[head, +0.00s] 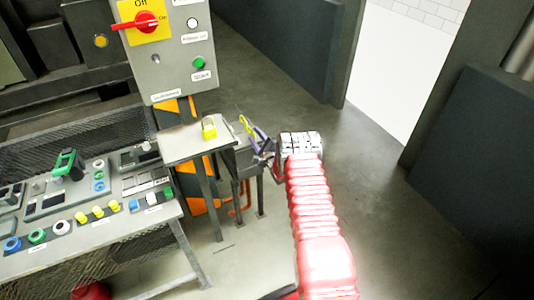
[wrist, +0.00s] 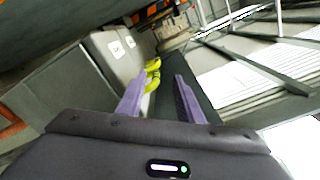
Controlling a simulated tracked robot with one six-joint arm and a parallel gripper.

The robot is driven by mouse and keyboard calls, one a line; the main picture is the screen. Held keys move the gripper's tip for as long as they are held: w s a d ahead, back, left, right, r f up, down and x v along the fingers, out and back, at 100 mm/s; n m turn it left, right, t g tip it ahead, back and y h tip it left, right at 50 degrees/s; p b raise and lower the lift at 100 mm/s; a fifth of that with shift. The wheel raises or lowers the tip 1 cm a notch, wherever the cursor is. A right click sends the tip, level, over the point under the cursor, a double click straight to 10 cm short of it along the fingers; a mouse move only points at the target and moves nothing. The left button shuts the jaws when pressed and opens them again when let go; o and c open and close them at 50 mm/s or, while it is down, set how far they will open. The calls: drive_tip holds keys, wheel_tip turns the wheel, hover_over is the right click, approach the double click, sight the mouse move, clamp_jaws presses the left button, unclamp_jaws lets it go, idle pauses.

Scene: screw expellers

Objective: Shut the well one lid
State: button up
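My gripper (wrist: 160,80) shows two purple fingers that stand apart in the wrist view. A yellow handle (wrist: 153,74) is at the left fingertip, and I cannot tell whether they touch. A dark, flat panel (wrist: 190,62) runs behind and between the fingers; it may be a raised lid, but I cannot tell. In the head view my gripper (head: 260,138) is beside a small grey box on legs (head: 240,162), near a yellow handle (head: 246,124). Which well is well one is not readable.
A small table (head: 198,145) with a yellow piece (head: 209,128), a control post (head: 172,45) and a console (head: 100,215) stand left of my arm. Floor to the right is clear.

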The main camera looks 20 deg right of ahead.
drive_tip(key=s, duration=1.2)
drive_tip(key=shift+d+r, duration=0.15)
idle(1.2)
idle(0.4)
drive_tip(key=s, duration=1.3)
drive_tip(key=shift+s, duration=0.4)
drive_tip(key=shift+d+r, duration=0.1)
